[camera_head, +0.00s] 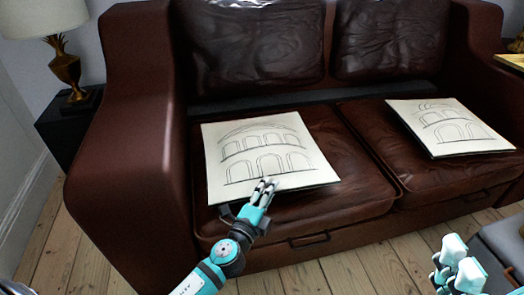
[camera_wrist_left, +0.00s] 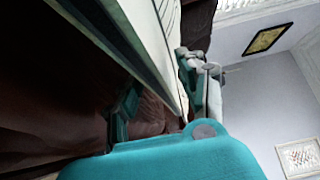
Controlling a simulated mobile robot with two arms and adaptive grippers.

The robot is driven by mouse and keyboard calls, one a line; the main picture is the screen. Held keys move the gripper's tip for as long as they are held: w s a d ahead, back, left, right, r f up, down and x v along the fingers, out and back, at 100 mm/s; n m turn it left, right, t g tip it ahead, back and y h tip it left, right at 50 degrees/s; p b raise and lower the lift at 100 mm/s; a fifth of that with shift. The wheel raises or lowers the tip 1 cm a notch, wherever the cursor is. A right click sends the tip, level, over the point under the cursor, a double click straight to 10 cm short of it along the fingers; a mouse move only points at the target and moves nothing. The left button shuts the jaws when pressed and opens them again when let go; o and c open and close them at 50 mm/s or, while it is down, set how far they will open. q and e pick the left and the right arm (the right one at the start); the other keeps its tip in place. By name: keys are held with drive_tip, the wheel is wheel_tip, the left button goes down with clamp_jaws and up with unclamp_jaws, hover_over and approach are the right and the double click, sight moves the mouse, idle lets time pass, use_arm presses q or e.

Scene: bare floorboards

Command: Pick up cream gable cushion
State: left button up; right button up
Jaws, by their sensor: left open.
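Two cream cushions with dark line drawings of arches lie on the sofa seat in the head view. The left one (camera_head: 262,150) has a broad, low gable-like line above its rows of arches; the right one (camera_head: 450,127) has small arches on top. My left gripper (camera_head: 264,188) is open at the front edge of the left cushion. In the left wrist view, the cushion's edge (camera_wrist_left: 130,42) runs between the open fingers (camera_wrist_left: 158,98). I cannot tell whether they touch it. Part of my right gripper (camera_head: 458,266) shows at the bottom right; its jaw state is unclear.
The brown leather sofa (camera_head: 125,130) has a high left armrest beside my left arm and a backrest behind the cushions. A lamp (camera_head: 62,55) stands on a dark side table (camera_head: 62,128) at the left. Bare floorboards (camera_head: 90,262) lie in front.

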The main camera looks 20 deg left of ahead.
use_arm(q)
drive_tip(key=shift+w, duration=0.85)
drive_tip(key=shift+c, duration=0.5)
clamp_jaws()
drive_tip(key=shift+r, duration=0.15)
